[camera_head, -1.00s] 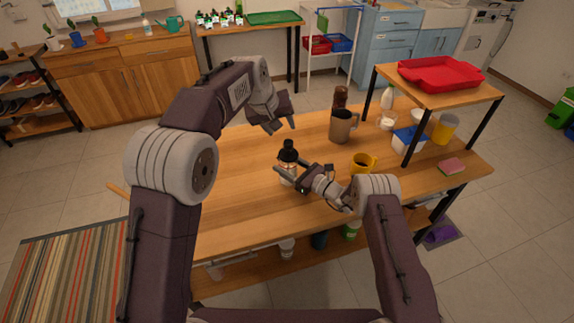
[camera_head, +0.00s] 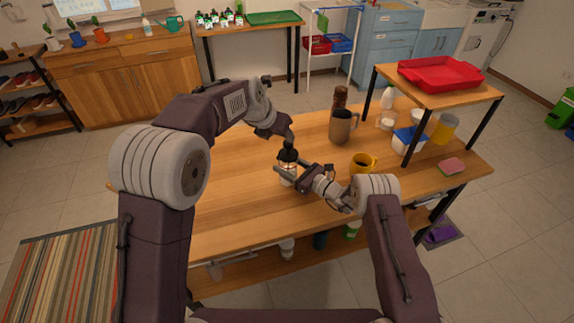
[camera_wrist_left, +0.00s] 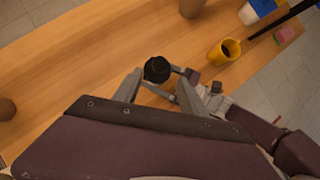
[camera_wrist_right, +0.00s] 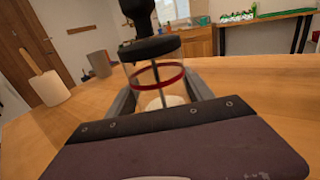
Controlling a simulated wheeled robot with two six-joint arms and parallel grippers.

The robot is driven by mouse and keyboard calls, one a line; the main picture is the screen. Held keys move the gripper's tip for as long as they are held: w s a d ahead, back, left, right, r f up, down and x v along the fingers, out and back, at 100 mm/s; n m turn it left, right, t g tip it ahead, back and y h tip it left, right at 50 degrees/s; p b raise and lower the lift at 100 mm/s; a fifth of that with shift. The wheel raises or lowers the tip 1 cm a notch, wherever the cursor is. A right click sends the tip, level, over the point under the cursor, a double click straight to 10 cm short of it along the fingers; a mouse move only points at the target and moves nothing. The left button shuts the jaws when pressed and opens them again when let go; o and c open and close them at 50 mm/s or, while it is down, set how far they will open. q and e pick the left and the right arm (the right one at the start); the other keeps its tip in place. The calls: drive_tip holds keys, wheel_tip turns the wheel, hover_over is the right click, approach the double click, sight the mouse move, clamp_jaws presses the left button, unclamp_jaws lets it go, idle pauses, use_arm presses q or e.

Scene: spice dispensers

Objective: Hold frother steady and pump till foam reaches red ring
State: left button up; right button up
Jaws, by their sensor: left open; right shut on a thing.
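The frother is a clear jar with a black lid and black plunger knob, standing on the table in the head view (camera_head: 288,168). My right gripper (camera_head: 291,176) is shut around its body. In the right wrist view the frother (camera_wrist_right: 158,78) shows a red ring, a thin rod inside and whitish contents low down, below the ring; the bottom is hidden by the gripper. My left gripper (camera_head: 284,134) is above the frother at its knob. In the left wrist view the fingers are open and the black knob (camera_wrist_left: 157,69) is near their tips; contact is unclear.
A yellow mug (camera_head: 362,163) stands right of the frother. A raised shelf with a red tray (camera_head: 440,74) stands at the right.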

sight(288, 144)
use_arm(q)
drive_tip(key=x, duration=1)
drive_tip(key=shift+w, duration=0.1)
clamp_jaws()
